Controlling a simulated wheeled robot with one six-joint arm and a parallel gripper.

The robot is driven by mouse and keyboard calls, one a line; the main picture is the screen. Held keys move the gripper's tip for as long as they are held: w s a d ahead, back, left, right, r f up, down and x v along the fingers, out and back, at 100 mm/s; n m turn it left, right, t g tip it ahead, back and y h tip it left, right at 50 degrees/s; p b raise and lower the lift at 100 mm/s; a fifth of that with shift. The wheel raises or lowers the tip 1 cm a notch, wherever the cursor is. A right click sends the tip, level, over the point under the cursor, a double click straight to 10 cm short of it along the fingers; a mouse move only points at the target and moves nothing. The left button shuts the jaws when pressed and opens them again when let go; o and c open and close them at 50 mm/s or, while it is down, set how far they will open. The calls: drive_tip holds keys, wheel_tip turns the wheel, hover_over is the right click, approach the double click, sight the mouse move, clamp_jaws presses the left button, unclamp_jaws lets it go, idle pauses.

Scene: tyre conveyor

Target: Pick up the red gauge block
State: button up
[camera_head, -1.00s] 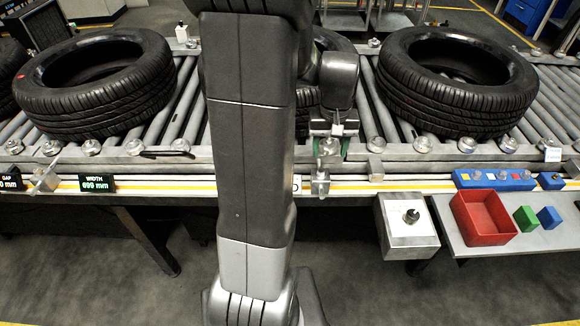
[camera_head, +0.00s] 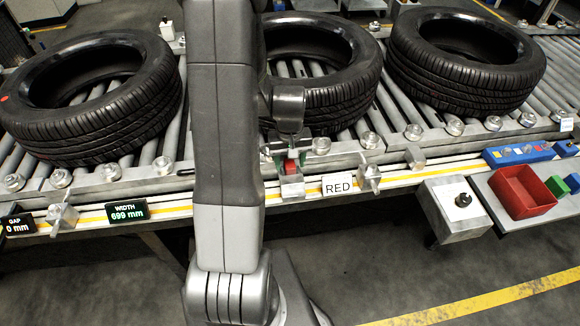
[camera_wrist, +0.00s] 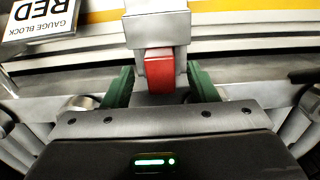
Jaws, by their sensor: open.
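The red gauge block (camera_wrist: 160,72) stands against a silver metal holder (camera_wrist: 157,27) in the wrist view. My gripper (camera_wrist: 160,88) is open, with one green finger on each side of the block. A narrow gap shows at each side of it. In the head view the red block (camera_head: 291,169) is a small patch below my gripper (camera_head: 289,155), at the conveyor's front rail. The holder (camera_head: 292,187) shows just below it there. The block's lower part and far side are hidden.
A RED label (camera_head: 338,185) is right of the holder; it also shows in the wrist view (camera_wrist: 40,22). Tyres (camera_head: 465,65) lie on the rollers behind. A metal clamp (camera_head: 370,179), a grey box (camera_head: 455,208) and a red tray (camera_head: 522,190) are to the right.

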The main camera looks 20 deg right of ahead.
drive_tip(key=shift+f, duration=0.85)
clamp_jaws()
drive_tip(key=shift+r, duration=0.15)
